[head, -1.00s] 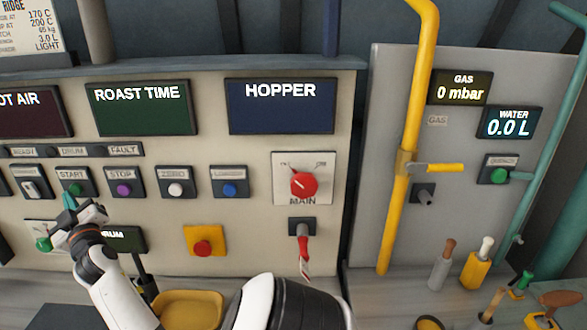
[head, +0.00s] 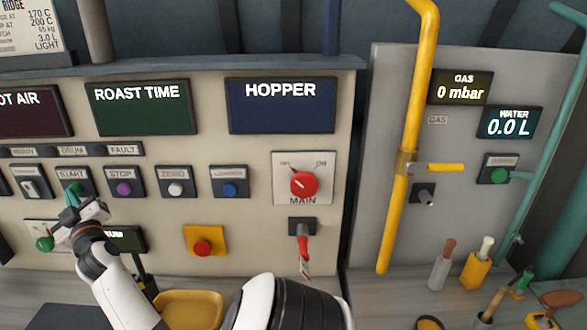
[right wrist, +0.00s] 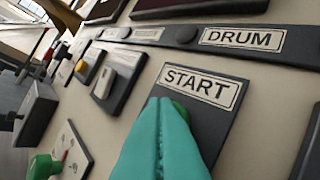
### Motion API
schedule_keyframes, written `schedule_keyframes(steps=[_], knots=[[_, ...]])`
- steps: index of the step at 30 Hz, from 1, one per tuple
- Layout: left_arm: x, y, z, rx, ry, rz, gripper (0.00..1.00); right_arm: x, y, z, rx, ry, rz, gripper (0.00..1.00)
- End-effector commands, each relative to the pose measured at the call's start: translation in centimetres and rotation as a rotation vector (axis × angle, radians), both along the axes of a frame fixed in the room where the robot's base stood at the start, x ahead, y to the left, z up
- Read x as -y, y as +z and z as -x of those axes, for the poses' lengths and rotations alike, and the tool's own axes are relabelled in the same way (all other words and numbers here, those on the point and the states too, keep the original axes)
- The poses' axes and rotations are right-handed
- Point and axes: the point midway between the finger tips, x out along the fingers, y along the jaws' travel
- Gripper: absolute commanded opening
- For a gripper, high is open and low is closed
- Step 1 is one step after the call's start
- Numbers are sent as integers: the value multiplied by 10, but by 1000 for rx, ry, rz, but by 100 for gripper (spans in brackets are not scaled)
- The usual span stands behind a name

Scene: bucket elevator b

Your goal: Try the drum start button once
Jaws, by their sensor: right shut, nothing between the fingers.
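The START button is green on a dark plate (head: 62,174), on the cream panel under the DRUM lamp label. In the right wrist view the START plate (right wrist: 214,105) fills the middle, and only a sliver of the green button (right wrist: 180,109) shows behind my fingertips. My right gripper (head: 72,196) is shut and empty, its teal fingers pointing at the button. In the right wrist view its fingertips (right wrist: 166,104) overlap the button; I cannot tell whether they touch it. My left gripper is not in view.
The purple STOP button (head: 124,188) is just right of START. A green knob (head: 44,243) sits below left. A red button on a yellow plate (head: 203,247) and the red MAIN switch (head: 303,184) are further right. A yellow tray (head: 190,305) stands below.

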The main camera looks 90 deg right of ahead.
Motion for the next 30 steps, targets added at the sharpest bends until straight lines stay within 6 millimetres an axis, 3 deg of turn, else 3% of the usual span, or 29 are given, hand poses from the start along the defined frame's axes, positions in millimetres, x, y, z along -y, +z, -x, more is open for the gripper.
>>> schedule_keyframes(steps=[14,30], knots=[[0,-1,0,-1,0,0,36,3,0,0,-1,0,-1,0],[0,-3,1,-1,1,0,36,-15,-1,1,-1,-1,0,0]])
